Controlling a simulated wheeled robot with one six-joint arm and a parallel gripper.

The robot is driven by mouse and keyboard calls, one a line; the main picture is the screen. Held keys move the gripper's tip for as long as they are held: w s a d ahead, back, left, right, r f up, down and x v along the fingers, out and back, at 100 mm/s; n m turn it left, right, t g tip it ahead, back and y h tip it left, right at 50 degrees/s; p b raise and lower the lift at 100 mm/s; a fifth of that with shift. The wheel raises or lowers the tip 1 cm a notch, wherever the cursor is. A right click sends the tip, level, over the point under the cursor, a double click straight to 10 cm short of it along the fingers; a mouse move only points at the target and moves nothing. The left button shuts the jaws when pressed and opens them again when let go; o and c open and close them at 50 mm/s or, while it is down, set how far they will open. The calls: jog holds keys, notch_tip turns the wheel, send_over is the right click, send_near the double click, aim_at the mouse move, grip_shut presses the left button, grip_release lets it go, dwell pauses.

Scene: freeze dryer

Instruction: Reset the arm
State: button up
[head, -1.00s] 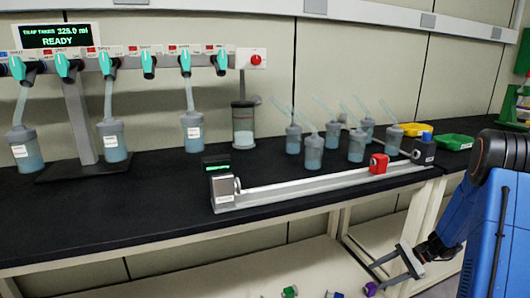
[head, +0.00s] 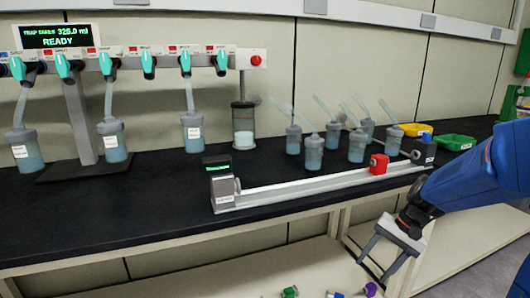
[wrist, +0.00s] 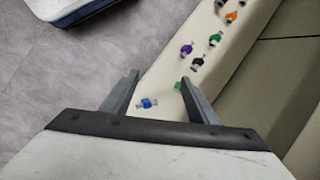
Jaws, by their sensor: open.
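My gripper (head: 383,266) is at the lower right of the head view, in front of the bench's front edge and below its top. Its two fingers are apart and nothing is between them. It points down toward the lower shelf. In the wrist view my gripper (wrist: 160,95) is open too. Below it lie the pale lower shelf and small coloured fittings, including a blue one (wrist: 149,103) seen between the fingers and a green one (wrist: 179,86) partly hidden by the right finger.
The black bench (head: 120,215) carries a rail (head: 310,188) with a red block (head: 378,164), several flasks (head: 314,152), and yellow (head: 415,129) and green (head: 455,142) trays. A manifold with a READY display (head: 54,36) stands left. Grey floor (wrist: 60,90) is open at left in the wrist view.

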jog(key=s+a+r+n+t+h, duration=0.1)
jog(key=s+r+n+t+h, duration=0.1)
jog(key=s, duration=0.8)
jog(key=s+a+r+n+t+h, duration=0.2)
jog(key=s+r+n, duration=0.3)
jog(key=s, duration=0.4)
jog(key=shift+s+r+t+h, duration=0.3)
jog(key=shift+s+r+h, duration=0.1)
jog(key=shift+r, duration=0.25)
